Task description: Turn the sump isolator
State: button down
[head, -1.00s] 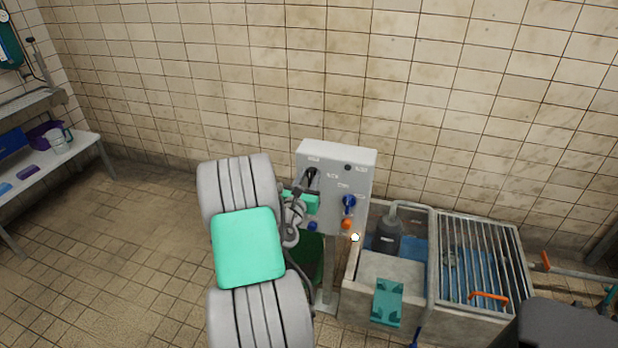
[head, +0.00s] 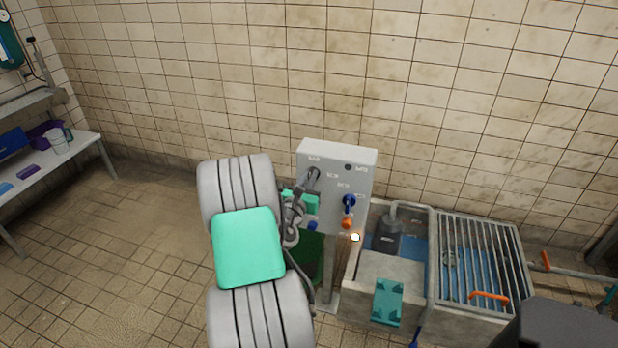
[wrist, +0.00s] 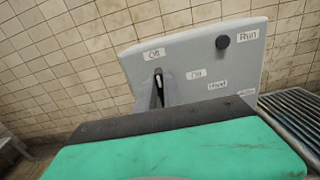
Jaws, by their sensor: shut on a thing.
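A pale grey control panel (head: 334,185) stands on a post against the tiled wall. The isolator handle (wrist: 159,76) is at its upper left, below an "Off" label (wrist: 153,54). A "Run" label (wrist: 247,36) is at the upper right. My gripper (head: 307,182) reaches the panel from the left and is shut on the handle. In the wrist view, the dark fingers (wrist: 156,95) rise against the panel and mostly hide the handle, so its exact angle is unclear.
A blue selector knob (head: 349,201) and an orange button (head: 347,223) sit lower right on the panel. The concrete sump (head: 352,275) with a pump (head: 387,236) and a metal grating (head: 478,257) lies to the right. A bench (head: 80,150) stands far left.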

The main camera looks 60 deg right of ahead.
jog(key=shift+s+d+f+m+b, duration=0.1)
jog(key=shift+s+f+m+b, duration=0.15)
jog(key=shift+m+b, duration=1.85)
jog(key=shift+s+d+f+m+b, duration=0.1)
jog(key=shift+s+f+m+b, duration=0.15)
jog(key=shift+m, duration=3.6)
jog(key=shift+s+f+m+b, duration=0.25)
jog(key=shift+m+b, duration=0.95)
jog(key=shift+m, duration=1.75)
jog(key=shift+r, duration=0.1)
jog(key=c, duration=1.5)
grip_release()
jog(key=shift+a, duration=0.15)
jog(key=a, duration=0.2)
jog(key=s+a, duration=0.1)
jog(key=a, duration=0.2)
jog(key=a+b, duration=0.1)
jog(key=a, duration=0.1)
jog(key=shift+s+a, duration=0.15)
jog(key=shift+a, duration=0.05)
